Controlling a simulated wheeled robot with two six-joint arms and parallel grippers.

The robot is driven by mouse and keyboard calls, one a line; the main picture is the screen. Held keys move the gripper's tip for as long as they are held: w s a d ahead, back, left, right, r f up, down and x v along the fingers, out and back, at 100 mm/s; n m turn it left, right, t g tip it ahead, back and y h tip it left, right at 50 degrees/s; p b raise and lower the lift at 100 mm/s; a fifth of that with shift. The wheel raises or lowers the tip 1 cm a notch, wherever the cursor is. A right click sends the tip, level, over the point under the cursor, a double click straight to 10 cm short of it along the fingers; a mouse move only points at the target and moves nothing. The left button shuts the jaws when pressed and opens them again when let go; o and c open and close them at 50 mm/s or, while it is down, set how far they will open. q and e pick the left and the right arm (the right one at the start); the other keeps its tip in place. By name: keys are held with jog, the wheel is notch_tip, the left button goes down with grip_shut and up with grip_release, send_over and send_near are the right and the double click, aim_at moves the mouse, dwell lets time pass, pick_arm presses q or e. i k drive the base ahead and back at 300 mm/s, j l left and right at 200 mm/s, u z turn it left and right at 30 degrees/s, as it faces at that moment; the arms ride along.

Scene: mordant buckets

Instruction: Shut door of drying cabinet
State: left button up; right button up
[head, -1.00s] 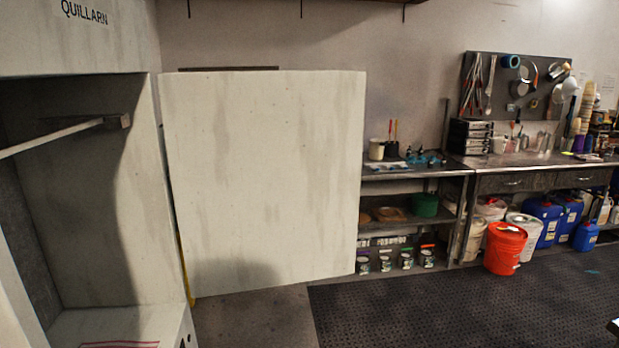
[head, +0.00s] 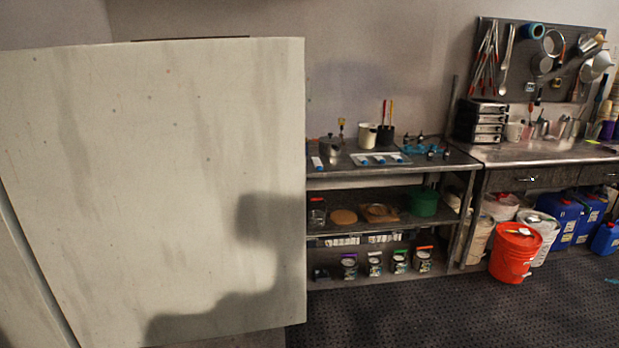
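The drying cabinet's door (head: 160,180) is a large pale, stained panel that fills the left half of the head view. It stands swung open, with its free edge toward the middle of the picture. A narrow strip of the cabinet (head: 25,285) shows at the lower left; its inside is out of view. A dark shadow lies on the lower right of the door. Neither of my grippers is in view.
A metal shelf unit (head: 390,176) with small tools and jars stands right of the door. A workbench (head: 540,152) is further right, with an orange bucket (head: 515,252) and blue canisters (head: 560,222) below. The dark floor mat (head: 450,310) in front is clear.

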aim_at(157, 188)
jog(key=i+l+z, duration=0.3)
jog(key=i, duration=0.15)
jog(key=i+z, duration=0.3)
jog(key=i, duration=0.15)
jog(key=i+u, duration=0.3)
jog(key=u, duration=0.15)
jog(key=i+l+u, duration=0.15)
jog(key=u, duration=0.25)
jog(key=i+l+u, duration=0.25)
jog(key=u, duration=0.2)
jog(key=i+l+u, duration=0.15)
jog(key=u, duration=0.3)
jog(key=i+l+u, duration=0.15)
jog(key=u, duration=0.35)
jog(key=i+l+u, duration=0.1)
jog(key=l+u, duration=0.15)
jog(key=u, duration=0.2)
jog(key=l+u, duration=0.25)
jog(key=u, duration=0.25)
jog(key=l+u, duration=1.1)
